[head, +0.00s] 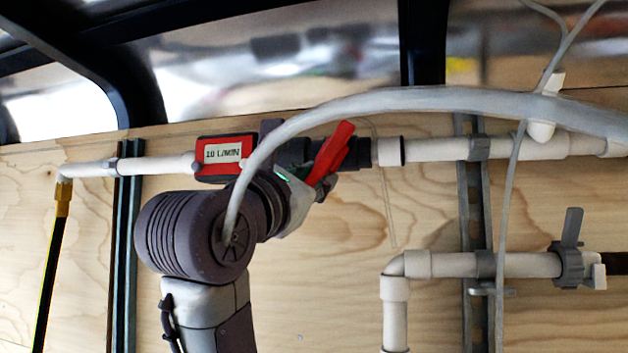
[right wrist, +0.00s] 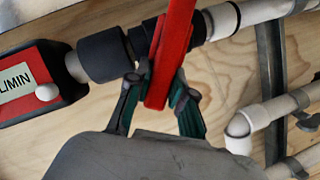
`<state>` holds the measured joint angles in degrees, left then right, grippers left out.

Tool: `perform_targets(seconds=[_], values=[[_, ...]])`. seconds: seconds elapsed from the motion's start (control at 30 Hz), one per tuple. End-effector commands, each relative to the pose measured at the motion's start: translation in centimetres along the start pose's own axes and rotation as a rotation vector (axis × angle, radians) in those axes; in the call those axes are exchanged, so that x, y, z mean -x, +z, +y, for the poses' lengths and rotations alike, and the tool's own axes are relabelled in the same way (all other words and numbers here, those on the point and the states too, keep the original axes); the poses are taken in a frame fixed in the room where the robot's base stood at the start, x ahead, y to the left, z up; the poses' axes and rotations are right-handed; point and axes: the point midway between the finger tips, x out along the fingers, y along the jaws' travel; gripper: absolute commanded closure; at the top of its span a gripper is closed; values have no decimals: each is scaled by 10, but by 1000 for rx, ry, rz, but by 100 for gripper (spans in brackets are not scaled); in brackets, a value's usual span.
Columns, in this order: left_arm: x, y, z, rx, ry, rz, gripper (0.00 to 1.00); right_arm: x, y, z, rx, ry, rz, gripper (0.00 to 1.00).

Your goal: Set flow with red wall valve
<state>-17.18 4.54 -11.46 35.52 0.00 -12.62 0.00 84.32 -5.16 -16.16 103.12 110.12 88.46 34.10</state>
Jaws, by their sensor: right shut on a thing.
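The red wall valve handle (head: 332,152) stands tilted, its top leaning right, on a dark valve body (head: 358,153) in the white pipe along the wooden wall. In the right wrist view the red handle (right wrist: 170,60) runs up between the fingers of my right gripper (right wrist: 160,98), which is shut on its lower part. In the head view my right gripper (head: 312,182) is partly hidden behind its own wrist. A red flow meter (head: 225,158) with a display reading about "10 L/MIN" sits left of the valve; it also shows in the right wrist view (right wrist: 32,82). My left gripper is out of view.
A lower white pipe (head: 440,264) with a grey-handled valve (head: 571,255) runs at the right. A pale hose (head: 450,100) arcs across the front. A black hose (head: 52,270) hangs at the left. Metal rails stand on the wooden wall (head: 300,290).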

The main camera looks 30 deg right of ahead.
Motion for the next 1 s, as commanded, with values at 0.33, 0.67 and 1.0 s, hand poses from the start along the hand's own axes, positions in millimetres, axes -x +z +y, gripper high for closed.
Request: perform_targets(seconds=[0.33,0.67,1.0], values=[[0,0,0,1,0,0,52,0,0,0,-1,-1,0,52],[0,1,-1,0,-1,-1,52,18,-1,1,-1,3,2,52],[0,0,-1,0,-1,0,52,89,-1,0,-2,3,4,52]])
